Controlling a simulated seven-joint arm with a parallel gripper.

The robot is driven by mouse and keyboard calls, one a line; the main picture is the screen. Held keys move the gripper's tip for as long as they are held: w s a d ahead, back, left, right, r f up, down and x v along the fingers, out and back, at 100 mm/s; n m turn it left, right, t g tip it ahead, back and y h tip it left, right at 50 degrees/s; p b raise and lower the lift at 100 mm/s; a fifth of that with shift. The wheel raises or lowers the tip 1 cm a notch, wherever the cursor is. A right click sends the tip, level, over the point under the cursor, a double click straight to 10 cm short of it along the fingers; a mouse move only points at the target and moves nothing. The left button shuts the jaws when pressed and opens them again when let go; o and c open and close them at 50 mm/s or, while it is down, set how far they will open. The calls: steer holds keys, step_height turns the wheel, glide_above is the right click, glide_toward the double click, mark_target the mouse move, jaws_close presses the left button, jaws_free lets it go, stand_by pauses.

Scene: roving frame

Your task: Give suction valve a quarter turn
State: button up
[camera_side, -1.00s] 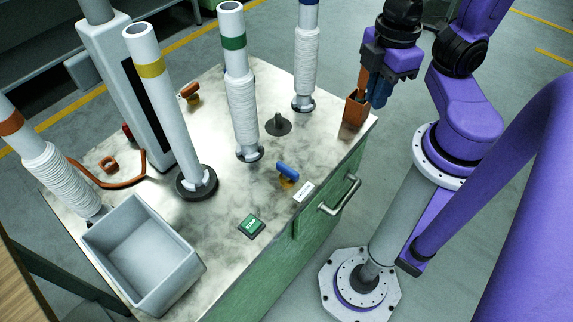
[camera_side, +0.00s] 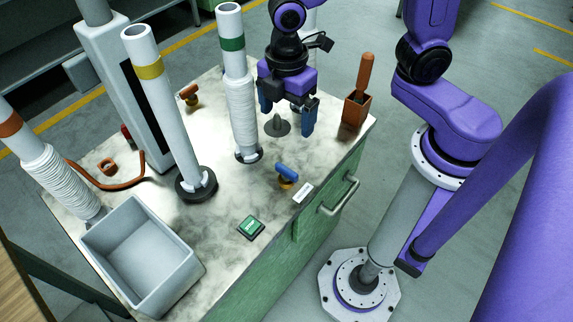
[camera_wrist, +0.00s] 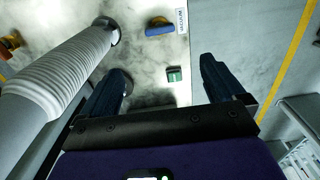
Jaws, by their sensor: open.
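A valve with a blue bar handle (camera_side: 287,172) on a yellow body stands near the table's right edge, beside a small white label (camera_side: 303,194). In the wrist view the blue handle (camera_wrist: 159,31) lies beyond my fingertips, next to the label (camera_wrist: 181,21), which seems to read VACUUM. A second valve with an orange handle (camera_side: 187,91) stands at the back of the table.
A white-sleeved tube with a green band (camera_side: 241,95) stands just left of my gripper. An orange holder (camera_side: 356,108) with an orange-handled tool stands at the right corner. A green block (camera_side: 251,227) and a grey bin (camera_side: 143,252) are nearer the front.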

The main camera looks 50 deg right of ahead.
mark_target(287, 169)
step_height(287, 169, down, 17)
steer(key=shift+f, duration=0.15)
stand_by(0.8)
steer(key=c, duration=1)
